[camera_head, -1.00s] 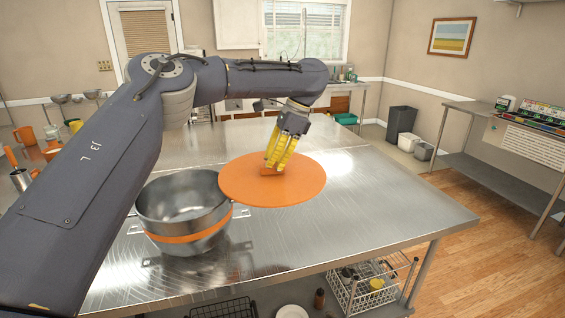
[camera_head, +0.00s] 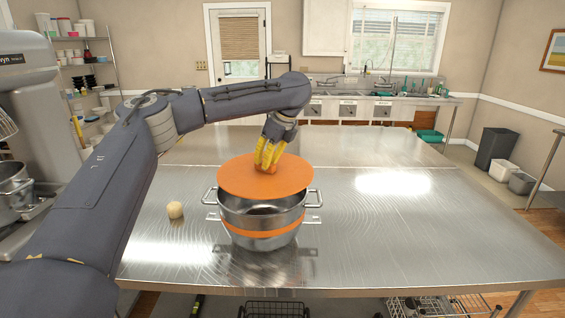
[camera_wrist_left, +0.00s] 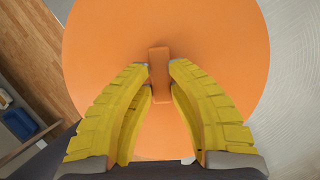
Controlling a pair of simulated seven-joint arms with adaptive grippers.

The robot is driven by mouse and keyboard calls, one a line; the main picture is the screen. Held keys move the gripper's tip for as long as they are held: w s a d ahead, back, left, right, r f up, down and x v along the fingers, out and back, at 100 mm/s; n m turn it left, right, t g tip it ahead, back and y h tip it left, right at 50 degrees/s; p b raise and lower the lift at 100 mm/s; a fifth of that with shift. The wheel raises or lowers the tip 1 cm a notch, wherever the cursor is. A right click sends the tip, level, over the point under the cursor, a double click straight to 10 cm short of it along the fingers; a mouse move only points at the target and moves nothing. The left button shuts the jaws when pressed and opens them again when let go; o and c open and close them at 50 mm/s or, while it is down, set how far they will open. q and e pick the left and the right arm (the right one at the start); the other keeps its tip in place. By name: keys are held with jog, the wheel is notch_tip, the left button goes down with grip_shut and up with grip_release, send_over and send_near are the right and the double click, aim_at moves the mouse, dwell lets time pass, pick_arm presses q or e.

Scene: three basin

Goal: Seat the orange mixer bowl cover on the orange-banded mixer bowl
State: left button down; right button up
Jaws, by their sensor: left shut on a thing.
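The orange mixer bowl cover (camera_head: 245,180) is a flat round disc with a small block handle. My left gripper (camera_head: 267,167) is shut on that handle; in the left wrist view the yellow fingers (camera_wrist_left: 160,72) sit on both sides of the handle (camera_wrist_left: 159,75). The steel mixer bowl with the orange band (camera_head: 262,231) stands upright on the metal table. The cover is over the bowl, hiding the back of its opening. It looks raised and set toward the back left, with part of the inside showing at the front. My right gripper is not in view.
The steel table (camera_head: 400,230) is clear to the right of the bowl. A small pale round object (camera_head: 175,210) lies left of the bowl. A large stand mixer (camera_head: 30,120) is at the far left. Shelves and a sink counter stand behind.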

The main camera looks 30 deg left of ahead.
aim_at(263, 171)
pick_arm(q)
jog(key=shift+s+a, duration=0.2)
jog(key=shift+a, duration=0.45)
jog(key=shift+r, duration=0.1)
jog(key=shift+f, duration=2.35)
jog(key=shift+f, duration=0.7)
jog(key=c, duration=1.2)
grip_release()
